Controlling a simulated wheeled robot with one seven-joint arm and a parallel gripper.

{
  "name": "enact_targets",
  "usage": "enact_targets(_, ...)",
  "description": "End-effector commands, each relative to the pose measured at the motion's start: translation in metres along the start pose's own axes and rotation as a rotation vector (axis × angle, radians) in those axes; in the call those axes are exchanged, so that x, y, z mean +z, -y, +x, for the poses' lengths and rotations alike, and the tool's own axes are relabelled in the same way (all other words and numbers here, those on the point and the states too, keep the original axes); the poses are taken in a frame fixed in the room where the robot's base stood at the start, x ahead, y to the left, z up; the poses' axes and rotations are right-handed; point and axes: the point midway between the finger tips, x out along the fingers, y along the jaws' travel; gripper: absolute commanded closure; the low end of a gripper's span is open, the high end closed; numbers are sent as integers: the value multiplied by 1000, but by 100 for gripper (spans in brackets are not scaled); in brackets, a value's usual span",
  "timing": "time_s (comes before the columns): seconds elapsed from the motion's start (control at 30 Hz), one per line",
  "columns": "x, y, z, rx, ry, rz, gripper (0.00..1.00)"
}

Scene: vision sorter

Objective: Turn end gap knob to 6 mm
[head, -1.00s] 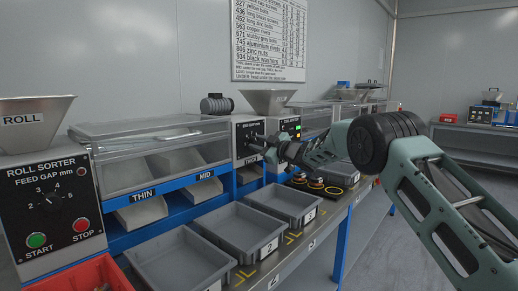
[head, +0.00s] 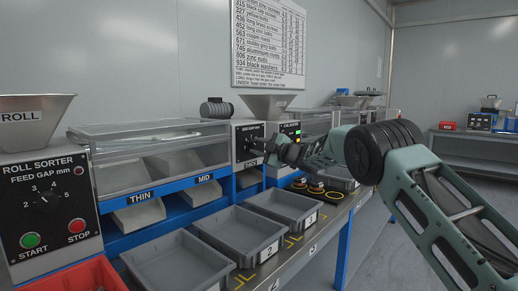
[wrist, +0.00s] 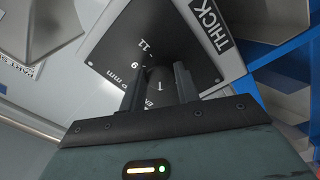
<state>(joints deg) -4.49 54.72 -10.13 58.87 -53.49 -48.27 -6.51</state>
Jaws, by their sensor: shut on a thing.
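The end gap knob (wrist: 158,84) is a dark knob with a short white pointer line, on a black panel (wrist: 135,45) with white scale numbers. In the wrist view my gripper (wrist: 158,80) is shut on the knob, one finger on each side. Numbers including 11 show above and left of the knob; the exact setting is hard to read. In the head view my gripper (head: 268,147) reaches the panel of the middle machine (head: 249,130), and the knob is mostly hidden behind it.
A THICK label (wrist: 212,22) and blue frame lie right of the panel. In the head view, the roll sorter panel (head: 45,205) with its own knob stands at left. Grey trays (head: 180,265) line the bench below my arm. Open floor lies at right.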

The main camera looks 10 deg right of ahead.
Motion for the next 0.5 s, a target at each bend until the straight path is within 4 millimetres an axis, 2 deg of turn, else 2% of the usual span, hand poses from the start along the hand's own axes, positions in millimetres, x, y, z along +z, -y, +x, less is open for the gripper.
enact_targets(0.2,1,1,0,-2,2,1,91)
enact_targets(0.23,1,1,0,-2,2,1,66)
enact_targets(0.3,1,1,0,-1,2,1,47)
enact_targets(0.5,0,0,0,-1,1,1,47)
